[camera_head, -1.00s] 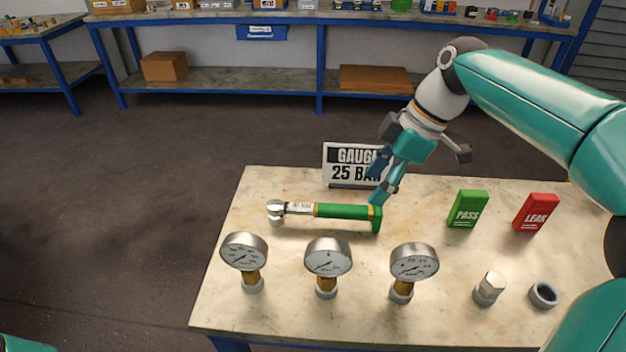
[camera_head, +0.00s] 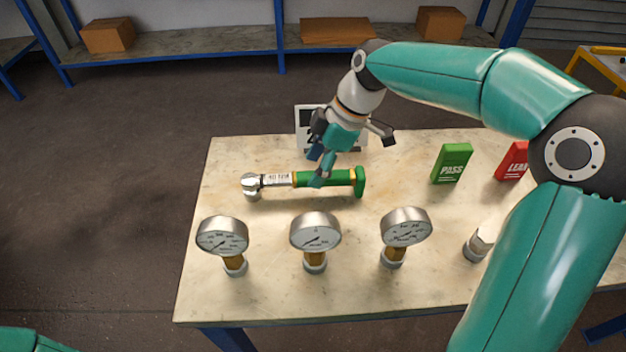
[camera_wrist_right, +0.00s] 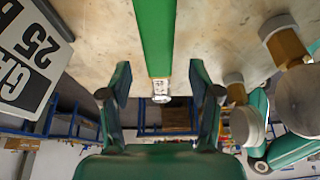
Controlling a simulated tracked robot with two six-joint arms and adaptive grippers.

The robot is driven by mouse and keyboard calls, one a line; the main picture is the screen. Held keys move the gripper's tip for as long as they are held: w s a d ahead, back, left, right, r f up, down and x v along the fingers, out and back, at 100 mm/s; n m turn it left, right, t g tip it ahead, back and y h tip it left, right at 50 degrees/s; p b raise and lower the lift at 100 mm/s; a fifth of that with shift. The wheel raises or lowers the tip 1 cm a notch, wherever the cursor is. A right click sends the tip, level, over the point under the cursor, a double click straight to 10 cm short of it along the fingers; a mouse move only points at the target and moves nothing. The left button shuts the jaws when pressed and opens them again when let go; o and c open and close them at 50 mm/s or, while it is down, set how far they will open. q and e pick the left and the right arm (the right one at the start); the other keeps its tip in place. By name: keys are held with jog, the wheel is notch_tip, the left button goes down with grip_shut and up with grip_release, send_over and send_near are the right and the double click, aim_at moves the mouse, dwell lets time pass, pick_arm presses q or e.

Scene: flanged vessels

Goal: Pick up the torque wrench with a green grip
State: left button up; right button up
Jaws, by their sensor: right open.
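The torque wrench with a green grip (camera_head: 340,178) lies across the table, its silver ratchet head (camera_head: 250,184) to the left and a green end to the right. My right gripper (camera_head: 319,178) is open at the middle of the grip, and its fingers hide part of it. In the right wrist view the green grip (camera_wrist_right: 154,35) runs between the two spread fingers (camera_wrist_right: 159,70), lined up with the gap. I cannot tell whether either finger touches it. My left gripper is out of view; only a teal part of my left arm shows at the lower left.
Several gauges, one of them (camera_head: 315,235), stand along the front of the table (camera_head: 270,295). A white gauge sign (camera_head: 307,118) stands behind my right gripper. Green PASS (camera_head: 452,163) and red LEAK (camera_head: 512,161) blocks stand right. My right arm partly hides a metal fitting (camera_head: 478,245).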

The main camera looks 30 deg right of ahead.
aim_at(307, 181)
jog(key=shift+x, duration=2.9)
jog(key=shift+d, duration=0.25)
jog(key=c, duration=1.2)
jog(key=shift+r, duration=0.2)
